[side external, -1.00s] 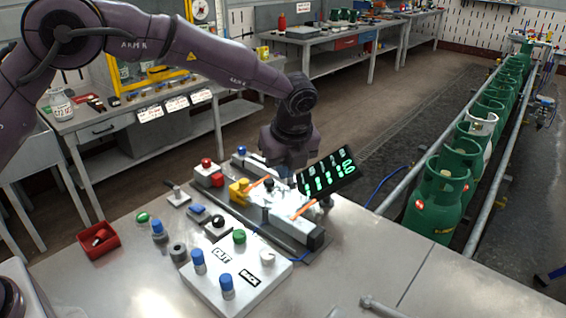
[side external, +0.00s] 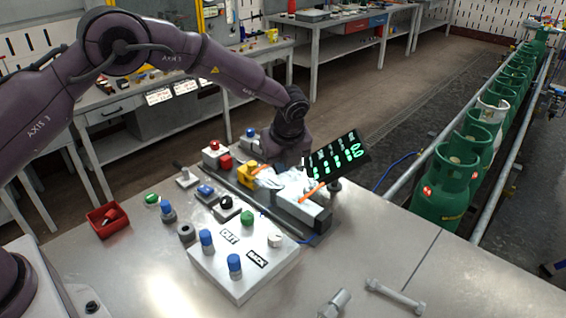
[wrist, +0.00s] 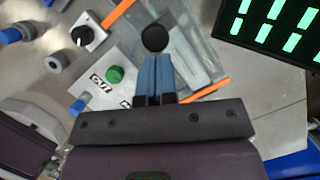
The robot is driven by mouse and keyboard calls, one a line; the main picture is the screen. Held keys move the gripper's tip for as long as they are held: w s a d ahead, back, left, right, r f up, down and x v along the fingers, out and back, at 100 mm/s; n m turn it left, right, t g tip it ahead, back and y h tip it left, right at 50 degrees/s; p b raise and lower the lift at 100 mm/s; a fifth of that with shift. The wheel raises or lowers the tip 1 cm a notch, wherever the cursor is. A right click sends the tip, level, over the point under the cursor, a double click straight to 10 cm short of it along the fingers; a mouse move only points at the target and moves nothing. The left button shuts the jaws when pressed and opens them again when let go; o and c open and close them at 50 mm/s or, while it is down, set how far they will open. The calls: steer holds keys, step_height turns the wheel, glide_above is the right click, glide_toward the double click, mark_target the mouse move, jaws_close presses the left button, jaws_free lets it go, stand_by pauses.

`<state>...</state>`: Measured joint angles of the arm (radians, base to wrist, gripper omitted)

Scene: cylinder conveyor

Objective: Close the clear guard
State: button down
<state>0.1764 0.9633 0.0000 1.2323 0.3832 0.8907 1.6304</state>
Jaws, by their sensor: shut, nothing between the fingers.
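The clear guard (side external: 284,184) is a see-through panel with orange strips, over the grey fixture in the middle of the bench. In the wrist view the guard (wrist: 200,45) lies beneath my fingers, with an orange strip on either side. A round black knob (wrist: 155,38) shows just beyond my fingertips; I cannot tell whether they touch it. My gripper (wrist: 154,58) is shut and empty, its blue-grey fingers together. In the side view my gripper (side external: 288,160) is low over the guard's far side, and its fingertips are hard to make out. How far the guard is swung is unclear.
A control box (side external: 240,262) with blue, green and white knobs stands in front. A tilted display (side external: 337,157) stands close on the right. Red and yellow parts sit left of the guard. A bolt (side external: 335,303) and a spanner (side external: 395,296) lie on the open front right bench.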

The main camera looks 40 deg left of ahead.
steer(key=a, duration=1.7)
steer(key=shift+a, duration=0.3)
